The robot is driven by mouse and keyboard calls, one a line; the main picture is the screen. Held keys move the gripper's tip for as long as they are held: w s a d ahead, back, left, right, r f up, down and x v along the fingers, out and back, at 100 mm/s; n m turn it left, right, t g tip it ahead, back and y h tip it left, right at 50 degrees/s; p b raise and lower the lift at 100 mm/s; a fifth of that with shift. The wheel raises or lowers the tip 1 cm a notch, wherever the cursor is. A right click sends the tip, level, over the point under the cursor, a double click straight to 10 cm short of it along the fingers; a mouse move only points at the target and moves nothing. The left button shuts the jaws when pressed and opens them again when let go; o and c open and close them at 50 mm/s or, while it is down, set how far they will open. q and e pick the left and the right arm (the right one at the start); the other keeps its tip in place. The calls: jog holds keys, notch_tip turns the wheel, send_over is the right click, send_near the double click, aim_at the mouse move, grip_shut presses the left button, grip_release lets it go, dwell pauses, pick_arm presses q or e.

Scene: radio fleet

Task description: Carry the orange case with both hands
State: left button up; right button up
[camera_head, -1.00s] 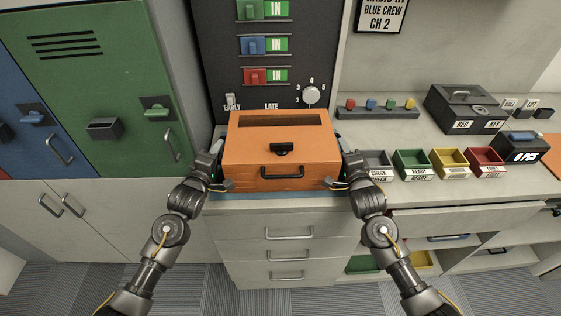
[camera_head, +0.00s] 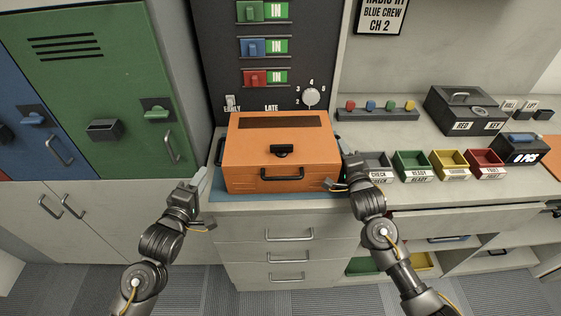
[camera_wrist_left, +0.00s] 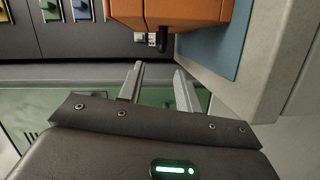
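The orange case (camera_head: 281,152) sits closed on a blue mat (camera_head: 232,197) on the counter, with a black front handle (camera_head: 282,177) and latch. A black side handle (camera_head: 219,150) shows on its left side. My left gripper (camera_head: 203,178) is off the case, to its lower left, with nothing in it. In the left wrist view its fingers (camera_wrist_left: 160,88) are apart, and the case (camera_wrist_left: 200,12) is beyond them at the top. My right gripper (camera_head: 336,168) is at the case's right side; whether its fingers close on anything there is hidden.
A dark panel (camera_head: 270,98) with slide switches and a dial stands behind the case. On the right are small colored bins (camera_head: 411,165), a black box (camera_head: 466,110) and a button strip (camera_head: 377,113). Green and blue lockers (camera_head: 107,75) stand at the left. Drawers (camera_head: 288,233) are below.

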pick_arm(q)
jog(key=shift+s, duration=0.35)
pick_arm(e)
jog(key=s, duration=0.4)
jog(key=s+d, duration=0.1)
jog(key=s, duration=0.7)
jog(key=shift+d+r, duration=0.15)
jog(key=shift+d, duration=0.15)
